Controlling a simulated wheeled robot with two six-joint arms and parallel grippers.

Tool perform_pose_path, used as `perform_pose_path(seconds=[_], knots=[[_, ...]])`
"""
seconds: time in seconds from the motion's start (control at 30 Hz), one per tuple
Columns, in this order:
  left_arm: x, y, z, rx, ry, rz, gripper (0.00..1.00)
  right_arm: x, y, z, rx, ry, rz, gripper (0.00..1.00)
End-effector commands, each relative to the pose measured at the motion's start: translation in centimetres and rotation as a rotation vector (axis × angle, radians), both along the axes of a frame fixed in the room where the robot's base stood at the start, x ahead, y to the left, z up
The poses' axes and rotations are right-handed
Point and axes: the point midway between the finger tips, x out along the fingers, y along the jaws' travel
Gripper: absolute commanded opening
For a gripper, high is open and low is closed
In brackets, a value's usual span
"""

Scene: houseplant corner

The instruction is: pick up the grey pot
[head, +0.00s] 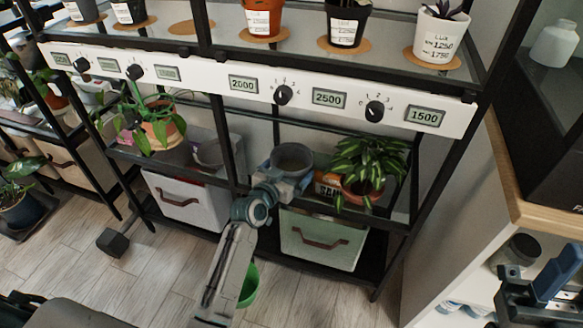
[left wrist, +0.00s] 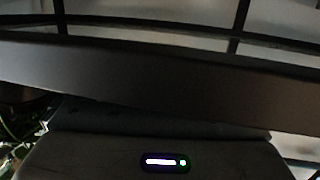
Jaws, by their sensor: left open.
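The grey pot (head: 292,157) is a round, open-topped, empty-looking pot on the middle shelf of the black rack in the head view. My left arm reaches up to it from below. My left gripper (head: 288,180) is open at the near side of the pot and overlaps its lower part. I cannot tell whether the fingers touch the pot. The pot's base is hidden behind the gripper. The left wrist view does not show the pot clearly. A black and blue mechanical part at the lower right may be my right gripper (head: 540,292); its jaws are unclear.
A leafy plant in a terracotta pot (head: 363,190) and an orange-labelled bag (head: 328,184) stand just right of the grey pot. A white control panel (head: 205,78) runs above. A pale bin (head: 322,238) sits below.

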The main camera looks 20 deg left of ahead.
Motion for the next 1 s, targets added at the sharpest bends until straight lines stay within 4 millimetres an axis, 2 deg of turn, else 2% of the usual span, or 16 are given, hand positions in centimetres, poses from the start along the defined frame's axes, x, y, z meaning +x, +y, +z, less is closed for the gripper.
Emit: perform_pose_path(seconds=[0.07,0.27,0.63,0.9,1.0], knots=[[0.0,0.0,0.0,0.000,0.000,0.000,1.00,0.0,0.0,0.1,0.000,-0.001,0.000,0.36],[0.0,0.0,0.0,0.000,0.000,0.000,0.61,0.0,0.0,0.1,0.001,-0.004,0.000,0.36],[0.0,0.0,0.8,-0.001,-0.003,0.000,0.60,0.0,0.0,0.5,0.001,-0.007,0.000,0.36],[0.0,0.0,4.2,0.000,-0.006,0.000,0.60,-0.1,0.0,1.2,-0.002,0.018,-0.001,0.36],[-2.0,-0.1,3.9,-0.001,-0.001,0.000,0.60,0.7,0.0,0.3,-0.009,0.086,0.000,0.36]])
